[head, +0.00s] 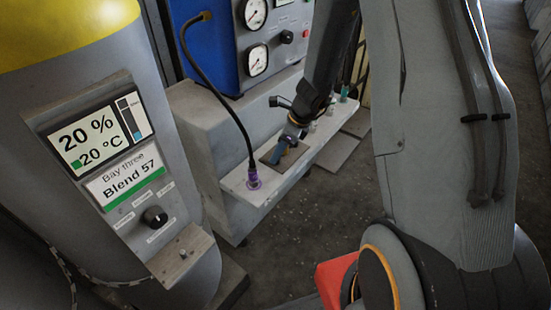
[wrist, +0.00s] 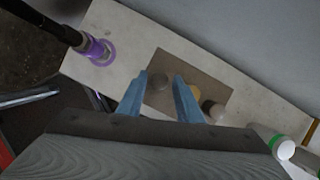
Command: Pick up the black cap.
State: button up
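My gripper (wrist: 160,76) is open in the wrist view, its two blue fingers apart over a brown rectangular patch on the pale shelf. In the head view my gripper (head: 281,153) points down at the shelf; the caps cannot be made out there.
A purple fitting (wrist: 98,49) with a black hose stands left of the patch; it also shows in the head view (head: 254,181). A white-and-green piece (wrist: 281,147) is at the right. A blue gauge panel (head: 225,45) rises behind. A grey cylinder (head: 60,180) stands at left.

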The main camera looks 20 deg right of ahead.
jog(key=shift+a+f, duration=0.1)
jog(key=shift+f, duration=0.15)
jog(key=c, duration=0.8)
jog(key=shift+r, duration=0.15)
notch_tip(320, 180, up, 10)
jog(key=p, duration=0.2)
jog(key=shift+f, duration=0.2)
